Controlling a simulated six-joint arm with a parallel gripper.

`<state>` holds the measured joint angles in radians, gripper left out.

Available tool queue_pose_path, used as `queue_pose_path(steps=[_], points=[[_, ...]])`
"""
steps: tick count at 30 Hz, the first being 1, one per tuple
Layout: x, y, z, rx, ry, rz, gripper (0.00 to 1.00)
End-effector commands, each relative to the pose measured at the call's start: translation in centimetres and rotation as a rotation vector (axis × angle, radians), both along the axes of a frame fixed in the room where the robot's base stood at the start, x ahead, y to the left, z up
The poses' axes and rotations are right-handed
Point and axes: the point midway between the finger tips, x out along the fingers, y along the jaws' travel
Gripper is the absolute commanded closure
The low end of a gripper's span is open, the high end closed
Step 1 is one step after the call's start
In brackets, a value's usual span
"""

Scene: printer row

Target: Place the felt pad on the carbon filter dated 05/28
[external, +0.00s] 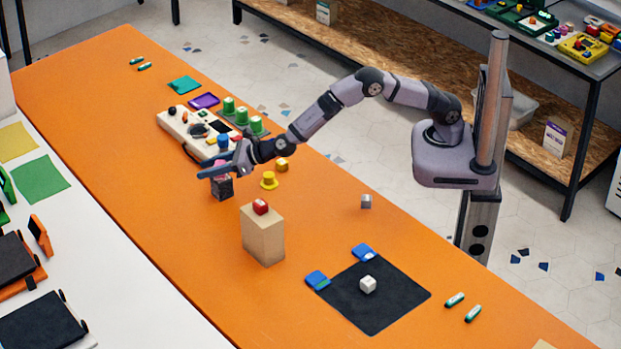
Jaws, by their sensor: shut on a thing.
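My gripper (222,171) is over the orange table, left of the picture's middle, with its jaws shut. A small dark block with a pinkish upper part (222,188) is right at the jaws and appears to be held. The fingers cover part of it, and I cannot tell whether it touches the table. No date can be read on anything, so I cannot single out the carbon filter dated 05/28. I cannot tell for sure which thing is the felt pad; flat teal (185,84) and purple (204,101) squares lie at the back.
A tan box (263,238) with a red piece (261,207) on top stands in front of the gripper. A yellow piece (269,181) and a cream device (192,130) are nearby. A black mat (385,300) bears a white cube (368,284). The table's left front is clear.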

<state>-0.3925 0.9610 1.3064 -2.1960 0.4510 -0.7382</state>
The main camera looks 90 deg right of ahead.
Motion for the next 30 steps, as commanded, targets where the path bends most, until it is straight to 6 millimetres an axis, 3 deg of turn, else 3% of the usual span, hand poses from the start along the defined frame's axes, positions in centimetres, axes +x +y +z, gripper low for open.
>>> queue_pose_path(steps=[5, 6, 8, 21, 30], points=[[0.0, 0.0, -0.4, 0.001, 0.0, 0.0, 0.88], [0.0, 0.0, -0.2, 0.001, 0.0, 0.0, 0.57], [0.0, 0.0, -0.2, 0.001, 0.0, 0.0, 0.47], [0.0, 0.0, 0.2, 0.0, 0.001, 0.0, 0.47], [-2.6, 0.1, 1.0, 0.0, 0.0, 0.001, 0.47]])
